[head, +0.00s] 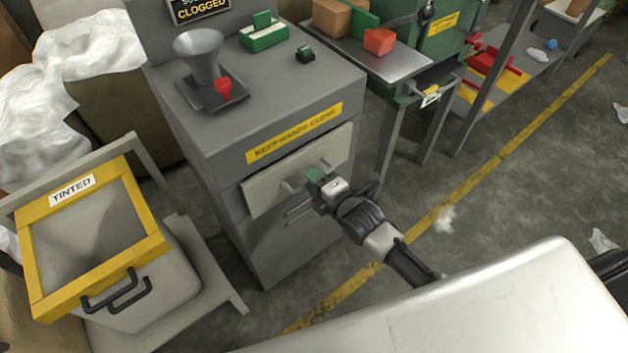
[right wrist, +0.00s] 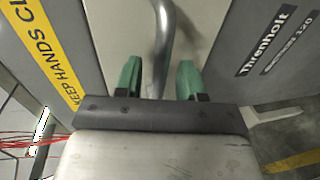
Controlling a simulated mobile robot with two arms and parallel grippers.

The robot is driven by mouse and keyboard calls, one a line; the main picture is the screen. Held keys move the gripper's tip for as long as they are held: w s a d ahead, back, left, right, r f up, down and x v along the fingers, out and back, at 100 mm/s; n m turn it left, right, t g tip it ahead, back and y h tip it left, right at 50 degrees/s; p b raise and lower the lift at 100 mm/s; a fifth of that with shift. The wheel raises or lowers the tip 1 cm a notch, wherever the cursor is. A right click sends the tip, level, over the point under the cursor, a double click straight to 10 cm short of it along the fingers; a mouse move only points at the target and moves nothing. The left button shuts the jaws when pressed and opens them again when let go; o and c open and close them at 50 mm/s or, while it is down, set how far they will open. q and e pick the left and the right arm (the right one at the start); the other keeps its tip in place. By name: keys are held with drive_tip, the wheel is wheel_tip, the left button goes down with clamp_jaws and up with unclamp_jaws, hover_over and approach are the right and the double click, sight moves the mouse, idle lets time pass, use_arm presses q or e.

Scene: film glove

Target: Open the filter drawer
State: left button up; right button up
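The filter drawer has a pale grey front panel (head: 268,192) on the grey machine, below a yellow "KEEP HANDS CLEAR" strip (head: 294,133). The panel looks closed or nearly so. A metal bar handle (head: 290,187) stands out from it; it also shows in the right wrist view (right wrist: 166,35). My right gripper (head: 316,178) is at the handle. In the right wrist view its green fingers (right wrist: 159,80) are apart, with the bar between them and a visible gap on each side. My left gripper is not in view.
A yellow-rimmed bin (head: 150,250) labelled "TINTED" stands left of the machine. A funnel (head: 198,55) and a green block (head: 263,35) are on the machine's top. A table (head: 400,62) with a red block stands to the right. The floor before the drawer looks clear.

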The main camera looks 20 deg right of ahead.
drive_tip(key=shift+w+a, duration=0.1)
drive_tip(key=shift+w, duration=0.15)
clamp_jaws()
